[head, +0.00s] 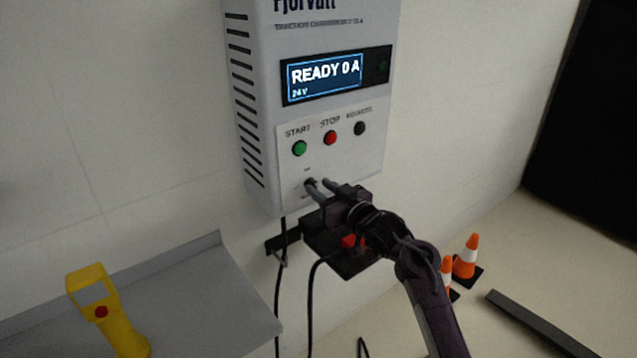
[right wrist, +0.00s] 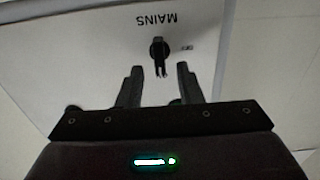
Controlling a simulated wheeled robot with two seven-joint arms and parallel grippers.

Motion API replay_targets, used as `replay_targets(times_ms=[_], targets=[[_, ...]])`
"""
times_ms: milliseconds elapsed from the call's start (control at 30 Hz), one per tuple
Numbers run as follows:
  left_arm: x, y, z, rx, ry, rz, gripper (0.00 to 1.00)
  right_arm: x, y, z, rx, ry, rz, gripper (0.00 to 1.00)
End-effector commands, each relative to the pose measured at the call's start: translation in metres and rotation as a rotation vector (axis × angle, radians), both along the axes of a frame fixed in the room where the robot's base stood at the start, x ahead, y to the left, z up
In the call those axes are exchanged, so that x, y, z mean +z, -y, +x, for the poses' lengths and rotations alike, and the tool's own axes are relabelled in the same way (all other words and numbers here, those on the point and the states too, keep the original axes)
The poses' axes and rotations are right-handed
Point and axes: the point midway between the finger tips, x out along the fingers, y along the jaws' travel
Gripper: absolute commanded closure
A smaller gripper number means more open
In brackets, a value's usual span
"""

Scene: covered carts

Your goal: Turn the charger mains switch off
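The grey charger (head: 255,110) hangs on the wall, its display (head: 336,76) lit with "READY 0 A". The black mains switch (head: 309,183) sits low on its front panel, partly hidden by my right gripper (head: 320,186) in the head view. In the right wrist view, the mains switch (right wrist: 159,52) shows under the upside-down word "MAINS", its lever pointing toward the gripper. My right gripper (right wrist: 160,72) is open, one finger each side of the lever's line. The lever's end lies about level with the fingertips; I cannot tell whether they touch. My left gripper is out of view.
Green start (head: 299,148), red stop (head: 330,138) and black (head: 359,128) buttons sit above the switch. Black cables (head: 278,300) hang below the charger. A yellow handheld device (head: 103,310) rests on a grey shelf (head: 215,290). Orange cones (head: 467,256) stand on the floor at right.

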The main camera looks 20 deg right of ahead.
Motion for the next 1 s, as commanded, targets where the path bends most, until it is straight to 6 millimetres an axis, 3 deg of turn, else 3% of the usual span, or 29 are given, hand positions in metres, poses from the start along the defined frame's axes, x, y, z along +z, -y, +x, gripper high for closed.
replay_targets(times_ms=[133, 400, 667, 1000], targets=[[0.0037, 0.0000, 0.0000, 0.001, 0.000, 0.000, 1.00, 0.0006, -0.0045, 0.0104, 0.001, 0.000, 0.000, 0.67], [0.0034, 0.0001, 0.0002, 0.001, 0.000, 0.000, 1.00, -0.0006, -0.0052, 0.0119, 0.001, 0.000, -0.001, 0.67], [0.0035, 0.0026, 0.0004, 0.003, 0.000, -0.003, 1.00, -0.0007, -0.0049, 0.0118, 0.000, 0.000, -0.001, 0.99], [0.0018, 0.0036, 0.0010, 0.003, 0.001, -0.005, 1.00, -0.0013, -0.0050, 0.0117, 0.001, 0.006, -0.020, 1.00]])
